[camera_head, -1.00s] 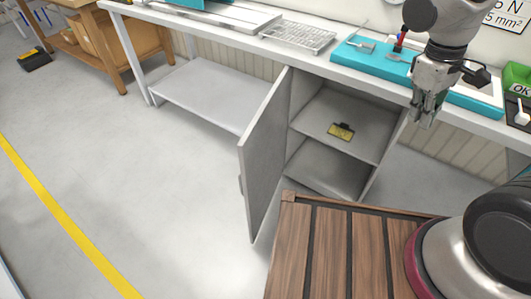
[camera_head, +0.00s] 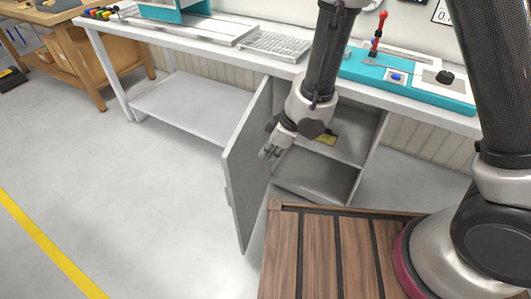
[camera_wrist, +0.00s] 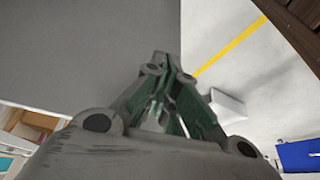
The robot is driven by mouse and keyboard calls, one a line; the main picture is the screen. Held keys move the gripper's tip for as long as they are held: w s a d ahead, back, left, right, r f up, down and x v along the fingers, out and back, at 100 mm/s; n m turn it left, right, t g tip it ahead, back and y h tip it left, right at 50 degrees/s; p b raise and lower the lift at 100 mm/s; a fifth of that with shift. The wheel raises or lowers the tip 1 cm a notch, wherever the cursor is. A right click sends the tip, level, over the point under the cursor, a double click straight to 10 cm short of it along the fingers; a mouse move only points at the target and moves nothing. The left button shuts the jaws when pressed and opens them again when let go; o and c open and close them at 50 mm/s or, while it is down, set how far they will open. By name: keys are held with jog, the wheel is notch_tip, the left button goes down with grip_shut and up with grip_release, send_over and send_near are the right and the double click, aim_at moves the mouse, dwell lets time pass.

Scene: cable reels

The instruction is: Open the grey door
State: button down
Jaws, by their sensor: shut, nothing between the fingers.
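The grey door (camera_head: 243,165) of the cabinet under the workbench stands open, swung out toward me on its left side. Its handle is on the outer face, near the left edge in the head view. My gripper (camera_head: 267,154) is shut and empty, at the inner face of the door near its upper part. In the wrist view the door's grey face (camera_wrist: 80,50) fills the upper left, close to my gripper (camera_wrist: 160,60). I cannot tell whether the fingertips touch it. The cabinet's shelf (camera_head: 345,148) shows behind my arm, with a yellow item (camera_head: 327,139) partly hidden by it.
The white workbench (camera_head: 215,45) runs across the back, with a wire rack (camera_head: 275,43) and a teal tray (camera_head: 430,93) on it. A low shelf (camera_head: 185,105) is left of the cabinet. Floor (camera_head: 130,200) left of the door is clear.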

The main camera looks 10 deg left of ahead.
jog(key=w+a+f, duration=0.1)
jog(key=a+f, duration=0.5)
jog(key=f, duration=0.1)
jog(key=shift+a, duration=0.3)
jog(key=shift+w, duration=0.1)
